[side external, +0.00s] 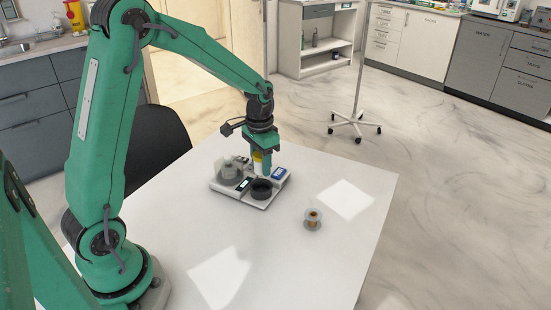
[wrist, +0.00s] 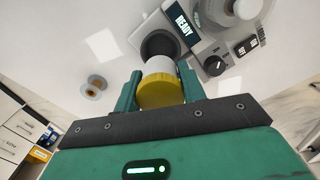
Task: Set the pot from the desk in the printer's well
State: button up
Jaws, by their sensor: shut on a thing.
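The pot (wrist: 161,92) is white with a yellow end, and my gripper (wrist: 159,80) is shut on it, one finger on each side. In the side external view the pot (side external: 257,160) shows only in part between the fingers of my gripper (side external: 262,166), above the printer. The printer (side external: 221,188) is a light, low unit on the desk with a small screen. Its well (side external: 262,189) is a dark round cup at the front. In the wrist view the pot overlaps the near edge of the well (wrist: 158,42); I cannot tell whether they touch.
A small spool (side external: 312,220) with an orange-brown core stands on the white desk (side external: 350,240), right of the printer. A clear round part (side external: 230,170) sits on the printer's left. A dark chair (side external: 155,145) is behind the desk. The front and right of the desk are mostly clear.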

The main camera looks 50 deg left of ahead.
aim_at(260, 173)
jog(key=shift+s+a, duration=0.15)
jog(key=shift+s, duration=0.05)
jog(key=shift+f, duration=0.2)
jog(key=shift+f, duration=1.85)
jog(key=shift+f, duration=0.7)
dwell(1.1)
